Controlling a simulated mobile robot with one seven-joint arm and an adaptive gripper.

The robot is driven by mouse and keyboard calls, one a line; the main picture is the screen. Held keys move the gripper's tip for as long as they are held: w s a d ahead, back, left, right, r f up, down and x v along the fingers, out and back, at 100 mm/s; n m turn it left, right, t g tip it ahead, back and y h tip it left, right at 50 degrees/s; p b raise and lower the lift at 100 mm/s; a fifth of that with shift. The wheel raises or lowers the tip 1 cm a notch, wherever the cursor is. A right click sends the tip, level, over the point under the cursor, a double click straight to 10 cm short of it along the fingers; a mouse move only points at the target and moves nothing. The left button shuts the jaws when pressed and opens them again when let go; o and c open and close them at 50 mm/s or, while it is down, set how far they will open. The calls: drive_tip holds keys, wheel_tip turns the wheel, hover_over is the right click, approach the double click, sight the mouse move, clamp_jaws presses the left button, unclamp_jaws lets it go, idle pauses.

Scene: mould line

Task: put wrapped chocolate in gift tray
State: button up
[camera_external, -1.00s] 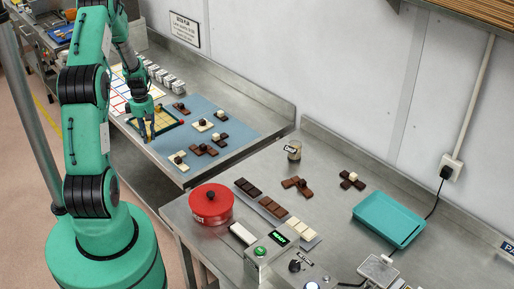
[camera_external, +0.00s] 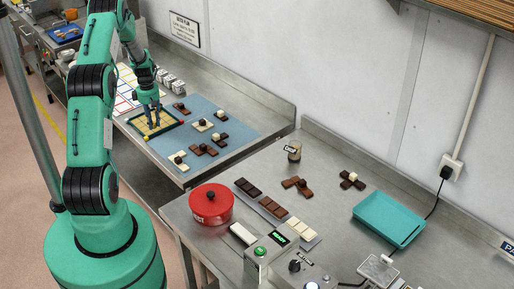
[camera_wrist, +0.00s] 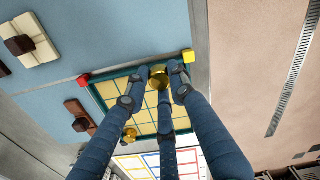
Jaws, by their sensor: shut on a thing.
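The gift tray (camera_external: 174,123) has a dark green rim and cream square compartments. It lies on the blue mat at the far bench. In the wrist view the tray (camera_wrist: 112,77) is behind my three fingers. My gripper (camera_external: 153,124) is over the tray, its fingers pointing down. In the wrist view my gripper (camera_wrist: 160,74) is shut on a gold wrapped chocolate (camera_wrist: 160,83) near the tray's rim. I cannot tell whether the chocolate touches the tray. A second gold piece (camera_wrist: 130,134) sits in a compartment, partly beside a finger.
A red cube (camera_wrist: 84,80) and a yellow cube (camera_wrist: 188,56) are at the tray's corners. Chocolate pieces on small slabs (camera_external: 202,125) stand on the blue mat (camera_external: 238,122). A red pot (camera_external: 211,205) and a teal tray (camera_external: 388,220) are on the near bench.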

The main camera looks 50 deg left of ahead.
sight(157, 129)
drive_tip(key=shift+w+a+f, duration=0.15)
drive_tip(key=shift+w+a, duration=0.6)
drive_tip(key=shift+a, duration=0.1)
drive_tip(key=shift+w+a+f, duration=0.1)
drive_tip(key=shift+w+a, duration=0.6)
drive_tip(key=shift+a, duration=0.1)
drive_tip(key=shift+f+p, duration=0.55)
drive_tip(key=shift+f, duration=1.2)
drive_tip(key=shift+f, duration=0.1)
drive_tip(key=o, duration=0.6)
wheel_tip(157, 129, up, 12)
drive_tip(key=b, duration=0.1)
